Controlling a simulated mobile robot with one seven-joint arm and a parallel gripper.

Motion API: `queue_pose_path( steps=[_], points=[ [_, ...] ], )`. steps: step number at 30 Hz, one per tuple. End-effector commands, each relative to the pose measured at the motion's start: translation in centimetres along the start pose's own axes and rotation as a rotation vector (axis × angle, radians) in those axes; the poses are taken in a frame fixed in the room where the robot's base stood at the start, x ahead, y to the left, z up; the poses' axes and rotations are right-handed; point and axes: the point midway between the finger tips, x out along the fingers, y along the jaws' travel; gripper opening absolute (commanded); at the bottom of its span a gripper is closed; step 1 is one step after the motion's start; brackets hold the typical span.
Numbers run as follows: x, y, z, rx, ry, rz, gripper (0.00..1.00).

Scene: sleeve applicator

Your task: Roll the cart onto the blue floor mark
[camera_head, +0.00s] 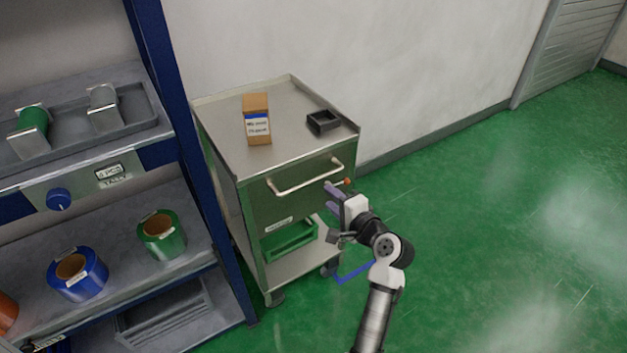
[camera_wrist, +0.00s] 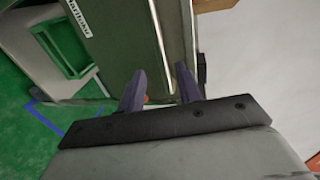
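The grey steel cart (camera_head: 300,106) stands against the wall beside the blue-framed shelf. A bar handle (camera_head: 305,178) runs across its front panel; the bar also shows in the wrist view (camera_wrist: 157,40). The blue floor mark (camera_head: 352,274) shows only as a thin blue line on the green floor at the cart's right front corner, partly behind my arm; a piece shows in the wrist view (camera_wrist: 46,120). My gripper (camera_head: 330,190) is just below the handle's right end. In the wrist view its two fingers (camera_wrist: 160,78) are apart, pointing at the panel; I cannot tell whether they touch it.
On the cart top are a brown box (camera_head: 256,118) and a small black tray (camera_head: 322,121). A green bin (camera_head: 289,241) sits on its lower shelf. The shelf unit (camera_head: 170,90) with tape rolls stands close at the left. The green floor (camera_head: 500,220) to the right is clear.

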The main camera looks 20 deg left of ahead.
Motion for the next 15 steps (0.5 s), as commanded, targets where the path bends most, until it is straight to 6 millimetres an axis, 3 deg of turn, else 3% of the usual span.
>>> queue_pose_path(
  steps=[9, 15],
  points=[
    [6.8, -0.2, 0.0, -0.001, -0.001, 0.000, 0.35],
    [9.4, -0.2, 0.0, -0.003, 0.001, -0.001, 0.35]
  ],
)
